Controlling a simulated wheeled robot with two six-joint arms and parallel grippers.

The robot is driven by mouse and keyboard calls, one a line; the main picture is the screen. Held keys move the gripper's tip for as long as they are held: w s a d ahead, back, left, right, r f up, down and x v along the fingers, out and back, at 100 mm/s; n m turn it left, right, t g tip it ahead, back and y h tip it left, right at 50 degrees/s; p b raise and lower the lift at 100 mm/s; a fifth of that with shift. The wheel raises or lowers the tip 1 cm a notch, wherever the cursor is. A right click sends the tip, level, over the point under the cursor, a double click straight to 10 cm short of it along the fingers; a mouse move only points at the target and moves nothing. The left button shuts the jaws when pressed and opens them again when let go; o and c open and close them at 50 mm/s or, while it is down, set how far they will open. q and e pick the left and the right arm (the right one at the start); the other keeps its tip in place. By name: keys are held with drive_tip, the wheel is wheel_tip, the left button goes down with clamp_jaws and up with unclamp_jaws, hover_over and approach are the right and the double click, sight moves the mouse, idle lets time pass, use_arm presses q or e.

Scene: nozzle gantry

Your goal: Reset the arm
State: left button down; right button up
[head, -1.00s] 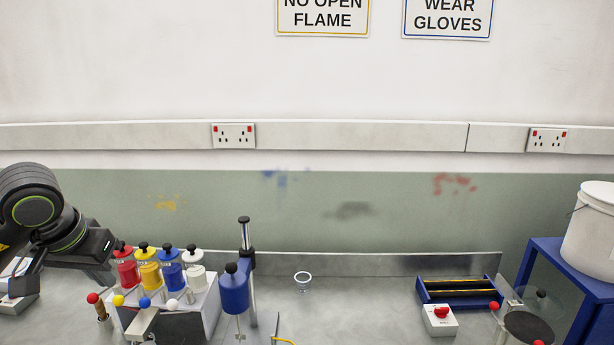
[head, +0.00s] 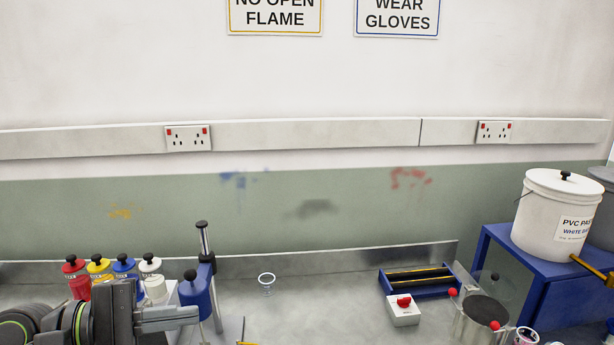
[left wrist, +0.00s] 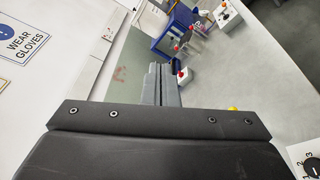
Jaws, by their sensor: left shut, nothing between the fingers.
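My left arm comes in at the lower left of the head view. Its gripper (head: 168,318) points right, in front of the bottle rack, and its fingers are together with nothing between them. In the left wrist view the gripper fingers (left wrist: 161,85) also lie side by side, closed and empty. The gripper hides the lower part of the rack and its coloured knobs in the head view. My right gripper is not in view.
Red, yellow, blue and white bottles (head: 124,275) stand behind my left arm.

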use_arm(q)
drive_tip(key=w+a+r+n+t+y, duration=0.1)
drive_tip(key=a+n+t+y, duration=0.3)
drive_tip(key=n+t, duration=0.8)
drive_tip(key=w+a+n+t+y, duration=0.1)
drive_tip(key=a+n+t+y, duration=0.35)
drive_tip(key=n, duration=1.35)
drive_tip(key=s+a+f+n+g+y, duration=0.2)
drive_tip(key=a+f+n+g+y, duration=0.3)
drive_tip(key=f+n, duration=0.5)
drive_tip(key=s+a+f+n+g+y, duration=0.25)
drive_tip(key=a+f+n+y, duration=0.4)
drive_tip(key=n, duration=0.65)
drive_tip(key=s+d+f+n+g+h, duration=0.1)
drive_tip(key=s+d+f+n+g, duration=0.4)
drive_tip(key=s+f, duration=0.4)
drive_tip(key=s+d+f+n+g+h, duration=0.1)
drive_tip(key=s+d+f+n+g, duration=0.2)
drive_tip(key=s+f+n+g, duration=0.5)
wheel_tip(320, 180, down, 32)
drive_tip(key=s+a+m+b, duration=0.2)
drive_tip(key=m+b, duration=0.1)
drive_tip(key=b, duration=0.3)
drive_tip(key=s+d+f+h+b, duration=0.1)
drive_tip(key=s+f+b, duration=0.3)
drive_tip(key=s+f, duration=1.1)
wheel_tip(320, 180, down, 4)
drive_tip(key=shift+d+g, duration=0.3)
drive_tip(key=shift+d, duration=0.05)
